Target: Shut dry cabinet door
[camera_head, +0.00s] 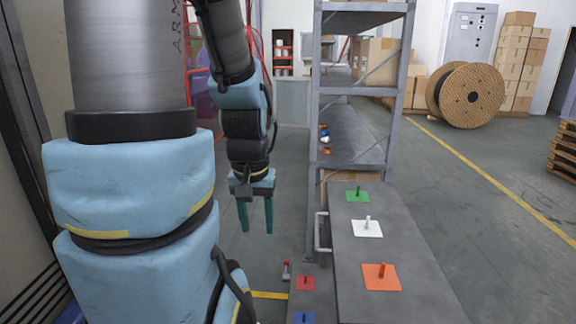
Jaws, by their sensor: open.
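My gripper (256,218) hangs at the end of my blue and grey arm, left of the middle of the picture. Its two dark green fingers point down, apart, with nothing between them. The dry cabinet and its door cannot be picked out for certain. A light metal bar handle (319,232) stands at the left side of the grey bench, right of my gripper and apart from it. Whether it belongs to the door I cannot tell. My arm hides much of the left side.
The grey bench (405,265) carries green (357,194), white (366,228) and orange (381,277) plates with pegs. A lower surface holds red (305,283) and blue (303,318) plates. A metal shelf rack (313,130) stands behind. Open floor (480,220) lies right, near a cable reel (472,97).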

